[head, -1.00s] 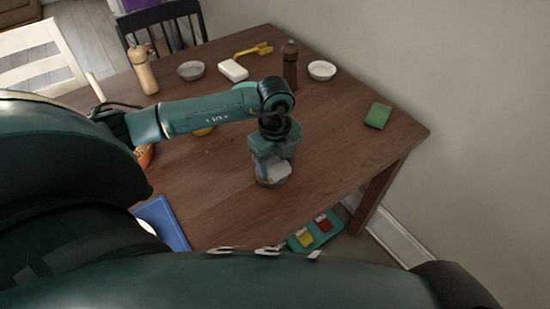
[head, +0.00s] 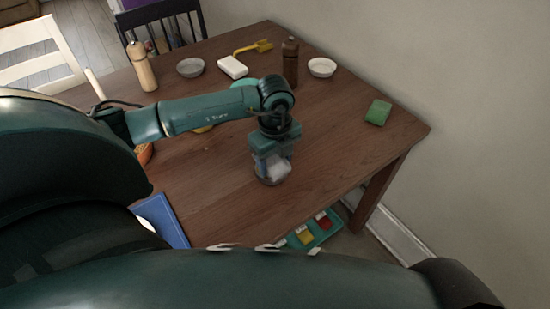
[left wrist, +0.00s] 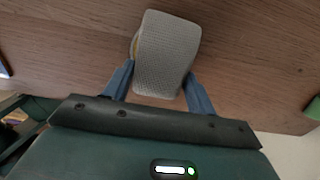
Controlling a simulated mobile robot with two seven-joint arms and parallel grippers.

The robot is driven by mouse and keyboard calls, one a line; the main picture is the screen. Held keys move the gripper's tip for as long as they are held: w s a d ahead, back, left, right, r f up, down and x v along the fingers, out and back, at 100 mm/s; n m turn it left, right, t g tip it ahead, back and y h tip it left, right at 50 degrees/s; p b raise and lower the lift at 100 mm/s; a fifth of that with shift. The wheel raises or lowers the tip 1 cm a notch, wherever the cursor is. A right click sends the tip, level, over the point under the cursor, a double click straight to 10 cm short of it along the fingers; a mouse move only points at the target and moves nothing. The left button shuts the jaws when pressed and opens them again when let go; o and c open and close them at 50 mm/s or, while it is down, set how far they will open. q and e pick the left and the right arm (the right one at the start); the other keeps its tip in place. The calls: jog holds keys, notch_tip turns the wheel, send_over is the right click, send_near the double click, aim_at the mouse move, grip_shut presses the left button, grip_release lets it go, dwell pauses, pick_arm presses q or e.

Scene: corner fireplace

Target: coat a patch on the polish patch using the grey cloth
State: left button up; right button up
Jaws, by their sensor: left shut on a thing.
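My left gripper (head: 272,164) points down over the wooden table (head: 335,130), shut on the grey cloth (head: 279,172). In the left wrist view the cloth (left wrist: 166,55) is a woven grey pad held between the two blue fingertips (left wrist: 158,88). A rounded, pale yellowish edge, probably the polish patch (left wrist: 133,46), shows beside the cloth's left side. In the head view, a dull round rim (head: 268,182) shows below the cloth. Most of the patch is hidden, and I cannot tell whether the cloth touches it. My right gripper is not in view.
A green sponge (head: 378,112) lies near the right table edge. Bowls (head: 322,67), a pepper mill (head: 290,62), a white block (head: 233,67) and a yellow brush (head: 254,47) are at the back. A blue item (head: 165,222) lies front left. The table right of my gripper is clear.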

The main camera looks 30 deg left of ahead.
aim_at(275, 160)
pick_arm(q)
jog(key=shift+f, duration=0.45)
jog(key=shift+f, duration=0.1)
dwell(1.0)
jog(key=shift+r+p, duration=2.6)
jog(key=shift+r, duration=1)
